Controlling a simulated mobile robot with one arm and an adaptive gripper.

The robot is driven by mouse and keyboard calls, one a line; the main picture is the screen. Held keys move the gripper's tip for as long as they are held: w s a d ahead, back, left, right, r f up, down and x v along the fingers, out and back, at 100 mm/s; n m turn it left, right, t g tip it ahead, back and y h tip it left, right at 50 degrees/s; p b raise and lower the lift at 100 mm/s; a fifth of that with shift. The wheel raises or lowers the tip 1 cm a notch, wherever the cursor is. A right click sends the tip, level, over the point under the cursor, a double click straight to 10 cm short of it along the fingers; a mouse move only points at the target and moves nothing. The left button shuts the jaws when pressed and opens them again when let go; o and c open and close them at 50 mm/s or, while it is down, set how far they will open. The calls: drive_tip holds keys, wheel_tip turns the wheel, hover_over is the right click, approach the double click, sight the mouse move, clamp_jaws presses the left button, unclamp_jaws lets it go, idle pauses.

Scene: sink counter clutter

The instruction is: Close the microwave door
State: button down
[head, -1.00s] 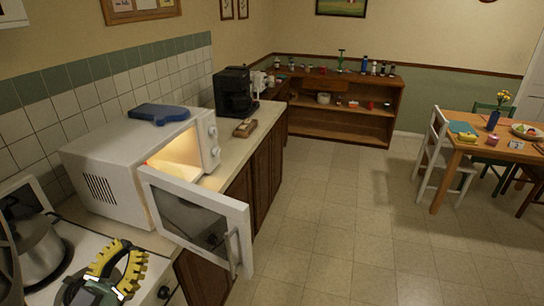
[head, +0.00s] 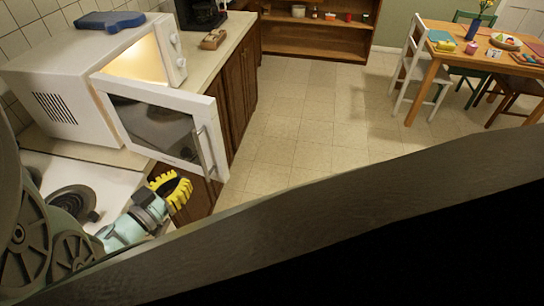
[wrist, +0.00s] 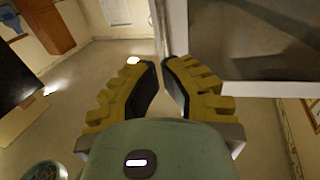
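The white microwave (head: 60,65) stands on the counter at left in the head view, its lit inside showing. Its door (head: 160,125) hangs wide open toward the front, with a dark window and a bar handle (head: 205,152) near its free edge. My gripper (head: 172,183) is in front of the door, near its lower edge; I cannot tell whether they touch. In the wrist view, my gripper's yellow fingers (wrist: 163,68) have a narrow empty gap between their tips. The door's white frame (wrist: 174,30) and dark window (wrist: 250,40) fill the upper right there.
A blue item (head: 110,20) lies on the microwave. A dining table (head: 440,60) and white chair (head: 415,75) stand right. The middle floor is open. A large dark surface crosses the lower right.

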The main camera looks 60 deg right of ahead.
drive_tip(key=d+p, duration=0.1)
drive_tip(key=d, duration=0.5)
drive_tip(key=shift+d, duration=0.15)
